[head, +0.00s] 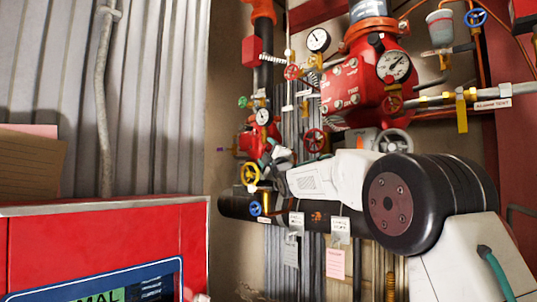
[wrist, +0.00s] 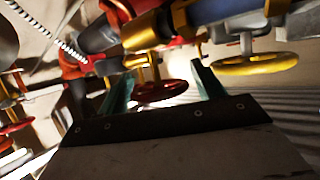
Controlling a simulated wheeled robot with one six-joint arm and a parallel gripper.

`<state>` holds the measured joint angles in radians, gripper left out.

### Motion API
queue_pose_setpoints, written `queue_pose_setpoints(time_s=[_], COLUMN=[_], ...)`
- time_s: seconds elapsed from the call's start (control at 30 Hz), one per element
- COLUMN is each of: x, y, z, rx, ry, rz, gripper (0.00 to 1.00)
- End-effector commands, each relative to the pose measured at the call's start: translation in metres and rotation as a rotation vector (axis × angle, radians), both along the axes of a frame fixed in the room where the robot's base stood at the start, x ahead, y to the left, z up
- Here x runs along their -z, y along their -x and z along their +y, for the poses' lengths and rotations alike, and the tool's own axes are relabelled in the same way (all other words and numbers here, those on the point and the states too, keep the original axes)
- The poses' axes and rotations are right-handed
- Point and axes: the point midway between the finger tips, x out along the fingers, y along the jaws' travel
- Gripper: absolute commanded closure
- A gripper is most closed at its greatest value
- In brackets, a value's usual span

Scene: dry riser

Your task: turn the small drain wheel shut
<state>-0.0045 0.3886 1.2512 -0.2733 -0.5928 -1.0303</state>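Several small handwheels show, and I cannot read which one is the drain wheel. In the head view a yellow wheel (head: 250,174), a blue wheel (head: 255,208) and a red wheel (head: 315,140) sit around the pipework. My gripper (head: 269,157) is close to the pipes, just right of the yellow wheel, partly hidden by my wrist. In the wrist view my gripper (wrist: 164,70) is open, its green fingers apart. A red wheel (wrist: 160,93) shows between the fingers, and I cannot tell whether they touch it. A yellow wheel (wrist: 256,64) is to the right.
A large red valve body (head: 345,90) with gauges stands at upper right. A grey wheel (head: 393,141) is behind my arm. A yellow lever (head: 461,112) is by the alarm test label. Tags (head: 335,263) hang below the dark horizontal pipe. A red cabinet (head: 100,235) fills the lower left.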

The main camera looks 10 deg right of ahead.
Motion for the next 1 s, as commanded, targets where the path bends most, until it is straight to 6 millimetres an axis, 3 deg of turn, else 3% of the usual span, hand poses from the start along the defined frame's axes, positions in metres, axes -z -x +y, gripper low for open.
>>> queue_pose_setpoints(time_s=[0.03, 0.1, 0.77, 0.8, 0.87, 1.0], x=[0.0, 0.0001, 0.001, 0.0011, 0.0009, 0.0004], y=[0.0001, 0.0, -0.0002, -0.0002, -0.0002, 0.0001], z=[-0.0001, -0.0002, -0.0001, 0.0, -0.0001, -0.0003], rx=[0.0, 0.0, 0.0, 0.0, 0.0, 0.0], ry=[0.0, 0.0, -0.081, -0.081, -0.081, -0.081], rz=[0.0, 0.0, -0.109, -0.109, -0.109, -0.11], gripper=[0.48, 0.67, 0.68, 0.39, 0.23, 0.23])
